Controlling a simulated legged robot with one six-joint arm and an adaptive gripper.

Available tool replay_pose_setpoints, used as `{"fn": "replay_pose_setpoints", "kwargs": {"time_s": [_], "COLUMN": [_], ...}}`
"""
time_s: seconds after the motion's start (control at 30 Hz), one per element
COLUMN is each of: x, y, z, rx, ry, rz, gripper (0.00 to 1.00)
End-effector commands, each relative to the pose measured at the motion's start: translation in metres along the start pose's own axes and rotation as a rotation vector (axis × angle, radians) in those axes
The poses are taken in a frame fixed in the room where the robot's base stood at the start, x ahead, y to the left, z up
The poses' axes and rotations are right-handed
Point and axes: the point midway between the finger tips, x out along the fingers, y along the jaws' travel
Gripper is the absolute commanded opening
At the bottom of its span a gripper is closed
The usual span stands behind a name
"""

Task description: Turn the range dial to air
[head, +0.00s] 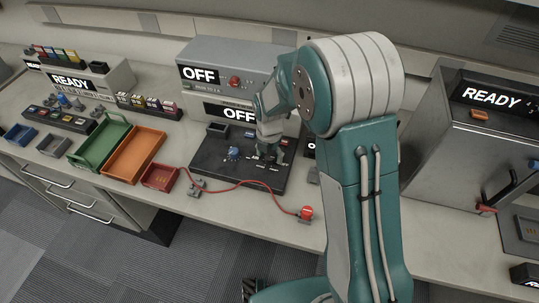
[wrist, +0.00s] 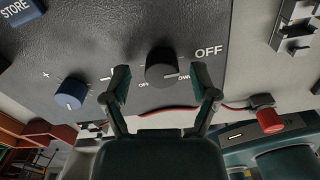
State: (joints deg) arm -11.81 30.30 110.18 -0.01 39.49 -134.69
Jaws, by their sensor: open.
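A black round dial (wrist: 161,66) sits on the dark control panel (wrist: 110,30) in the wrist view, with small white lettering around it that my fingers partly hide. I cannot read the word air, so I cannot tell the dial's setting. My gripper (wrist: 163,84) is open, with one fingertip on each side of the dial and a visible gap at the left one. In the head view, my gripper (head: 268,152) is low over the panel (head: 212,164) and hides the dial.
A blue knob (wrist: 70,93) stands left of my fingers. A red button (head: 306,213) on a red cable sits at the bench's front edge. Grey units with OFF displays (head: 201,75) stand behind the panel. An orange tray (head: 134,153) and a green tray (head: 98,143) lie left.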

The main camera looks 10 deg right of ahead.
Motion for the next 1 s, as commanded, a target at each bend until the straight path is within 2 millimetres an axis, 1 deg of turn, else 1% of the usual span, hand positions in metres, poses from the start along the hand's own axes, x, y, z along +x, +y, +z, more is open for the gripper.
{"fn": "replay_pose_setpoints", "kwargs": {"time_s": [0.1, 0.3, 0.33, 0.37, 0.4, 0.47, 0.5, 0.83, 1.0], "x": [0.0044, 0.0044, 0.0044, 0.0043, 0.0043, 0.0042, 0.0043, 0.0046, 0.0046], "y": [-0.0002, -0.0002, -0.0002, -0.0002, -0.0002, -0.0002, -0.0001, 0.0006, 0.0007], "z": [-0.0002, -0.0001, -0.0001, -0.0001, -0.0001, -0.0001, 0.0, 0.0003, 0.0003], "rx": [0.0, 0.0, 0.0, 0.0, 0.0, 0.0, 0.0, 0.016, 0.077], "ry": [0.0, 0.0, 0.0, 0.0, 0.0, 0.0, 0.0, 0.0, -0.001], "rz": [0.0, 0.0, 0.0, 0.0, 0.0, 0.0, 0.0, 0.001, 0.001], "gripper": [0.76, 0.76, 0.67, 0.54, 0.36, 0.09, 0.0, 0.0, 0.0]}}
